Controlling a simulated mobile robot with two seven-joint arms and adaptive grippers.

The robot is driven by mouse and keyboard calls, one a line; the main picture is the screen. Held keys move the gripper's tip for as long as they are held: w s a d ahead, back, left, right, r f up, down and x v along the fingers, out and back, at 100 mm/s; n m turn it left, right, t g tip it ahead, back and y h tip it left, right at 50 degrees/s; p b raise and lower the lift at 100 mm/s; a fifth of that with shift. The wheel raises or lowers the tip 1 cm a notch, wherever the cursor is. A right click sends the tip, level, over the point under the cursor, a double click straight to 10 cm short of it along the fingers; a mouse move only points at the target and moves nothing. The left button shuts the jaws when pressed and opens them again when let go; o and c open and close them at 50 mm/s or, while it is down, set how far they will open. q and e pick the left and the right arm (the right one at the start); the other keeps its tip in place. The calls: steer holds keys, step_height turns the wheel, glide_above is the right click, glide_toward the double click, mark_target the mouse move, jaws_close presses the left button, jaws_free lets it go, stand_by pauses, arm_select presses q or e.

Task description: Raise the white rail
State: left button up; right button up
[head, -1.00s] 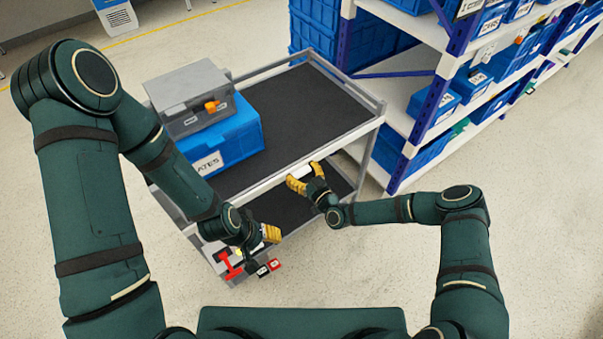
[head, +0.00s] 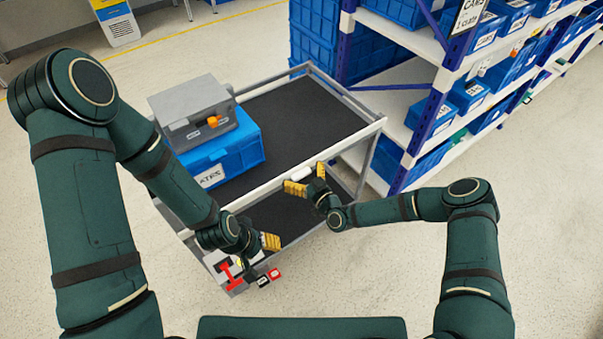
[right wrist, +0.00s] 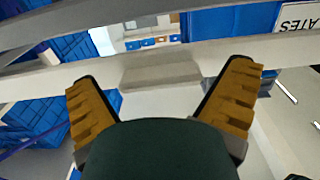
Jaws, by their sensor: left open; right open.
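The white rail (head: 345,143) runs along the near upper edge of a cart, level with the dark top deck. It also crosses the right wrist view (right wrist: 45,80), with a thicker block (right wrist: 160,68) at its middle. That block shows as a small white piece (head: 300,174) in the head view. My right gripper (head: 304,178) is open, its two yellow fingers spread to either side of the block; contact cannot be told. My left gripper (head: 271,242) is open and lower down at the cart's near left end, apart from the rail.
A grey case (head: 190,112) sits on a blue crate (head: 225,160) on the top deck. A red handle (head: 227,275) and small red and black parts are below my left gripper. A shelf rack (head: 400,170) with blue bins stands close on the right.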

steer(key=v, duration=1.2)
steer(key=s+f+m+g+h+b, duration=0.3)
steer(key=s+f+g, duration=0.2)
steer(key=s+g, duration=0.25)
steer(key=s+d+r+m+g+h+b, duration=0.1)
steer(key=s+d+m+g+h+b, duration=0.1)
steer(key=s+m+g, duration=0.3)
steer(key=s+d+m+h, duration=0.1)
steer(key=s, duration=0.2)
steer(key=shift+s+d+r+h, duration=0.2)
steer(key=shift+s+h, duration=0.2)
stand_by(1.3)
